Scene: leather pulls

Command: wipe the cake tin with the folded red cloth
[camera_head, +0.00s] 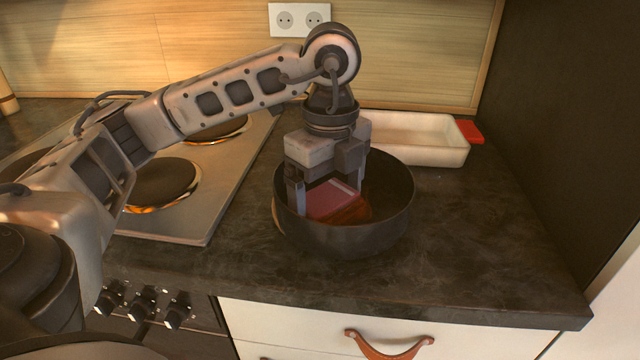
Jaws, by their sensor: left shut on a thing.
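The dark round cake tin (345,241) stands on the dark countertop, right of the hob. My left gripper (330,196) points down into it and is shut on the folded red cloth (337,203). The cloth is inside the tin, below the rim level at the back. The front wall hides the tin's floor, so I cannot tell whether the cloth touches it. My right gripper is not in view.
A white baking dish (420,152) with a red handle piece (469,131) stands behind the tin. The hob (205,205) with several plates lies at left. The counter right of the tin is clear up to a dark side wall (565,120).

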